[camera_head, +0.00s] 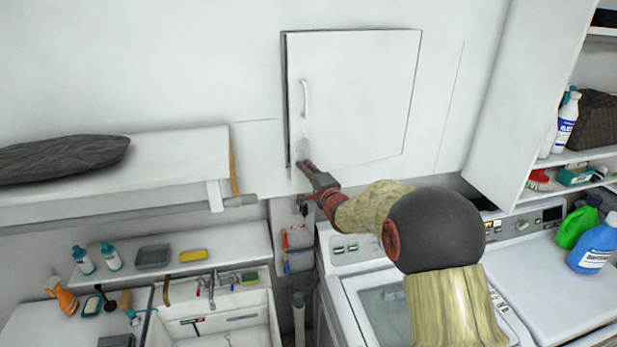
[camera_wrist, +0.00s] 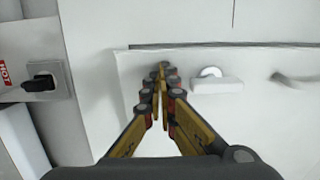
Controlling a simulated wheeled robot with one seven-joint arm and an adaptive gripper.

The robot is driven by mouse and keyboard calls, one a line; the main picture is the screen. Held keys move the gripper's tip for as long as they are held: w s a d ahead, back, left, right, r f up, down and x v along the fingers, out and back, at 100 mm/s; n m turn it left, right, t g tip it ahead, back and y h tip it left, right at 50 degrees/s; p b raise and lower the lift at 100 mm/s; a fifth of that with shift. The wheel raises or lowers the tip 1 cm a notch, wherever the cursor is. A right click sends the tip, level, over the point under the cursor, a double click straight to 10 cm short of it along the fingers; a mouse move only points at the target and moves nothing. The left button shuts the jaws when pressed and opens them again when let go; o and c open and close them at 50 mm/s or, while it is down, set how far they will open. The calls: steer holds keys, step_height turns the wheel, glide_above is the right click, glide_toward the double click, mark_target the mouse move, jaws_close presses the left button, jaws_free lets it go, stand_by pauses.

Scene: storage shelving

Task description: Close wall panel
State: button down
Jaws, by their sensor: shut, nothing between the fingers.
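The wall panel (camera_head: 365,90) is a white, nearly square door in the wall, with a pale handle (camera_head: 305,98) near its left edge. A dark gap shows along its left and top edges, so it looks slightly ajar. My gripper (camera_head: 307,165) is at the panel's lower left corner, below the handle. In the wrist view my gripper (camera_wrist: 161,72) is shut and empty, its fingertips over the panel (camera_wrist: 250,118) near its edge. Whether they touch is unclear. A small white fitting (camera_wrist: 216,82) sits beside the fingertips, and the handle (camera_wrist: 297,79) is further right.
A washing machine (camera_head: 350,255) stands below the panel. A sink (camera_head: 228,325) is at lower left, and a shelf (camera_head: 170,150) with a dark bag is at left. Shelving (camera_head: 530,100) is at right. A plug in a socket (camera_wrist: 42,82) is left in the wrist view.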

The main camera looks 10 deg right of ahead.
steer(key=shift+m+h, duration=0.4)
steer(key=shift+h, duration=0.2)
steer(key=w, duration=0.2)
steer(key=w+a+b, duration=0.1)
steer(key=w, duration=0.2)
steer(key=w+b, duration=0.1)
steer(key=w, duration=0.2)
steer(key=shift+a+r, duration=0.3)
steer(key=shift+r, duration=0.15)
steer(key=shift+a, duration=0.1)
